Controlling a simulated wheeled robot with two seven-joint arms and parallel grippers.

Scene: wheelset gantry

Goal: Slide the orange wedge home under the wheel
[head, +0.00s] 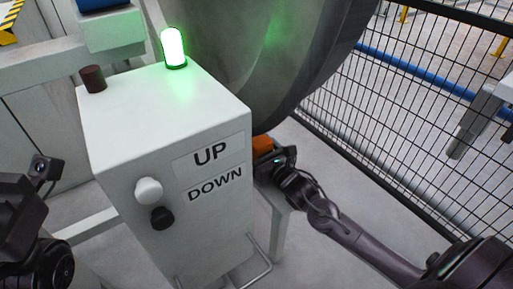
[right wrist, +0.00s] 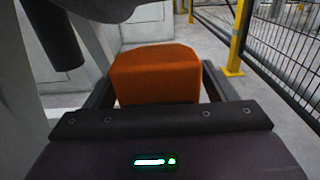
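The orange wedge (right wrist: 157,78) sits between the two fingers of my right gripper (right wrist: 157,88) in the right wrist view, with a finger close along each side; the gripper looks shut on it. In the head view only a small part of the wedge (head: 262,146) shows beside the control box, with my right gripper (head: 274,162) at it. The large grey wheel (head: 315,60) rises behind the box. The wedge's far end and any contact with the wheel are hidden. My left gripper (head: 18,212) is at the left edge, cut off, its fingers unclear.
A white control box (head: 160,120) with UP and DOWN labels, a white knob (head: 148,191), a black knob (head: 162,217) and a lit green lamp (head: 173,46) stands in front. A black mesh fence (head: 400,110) runs along the right. A yellow post (right wrist: 238,40) stands beyond the wedge.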

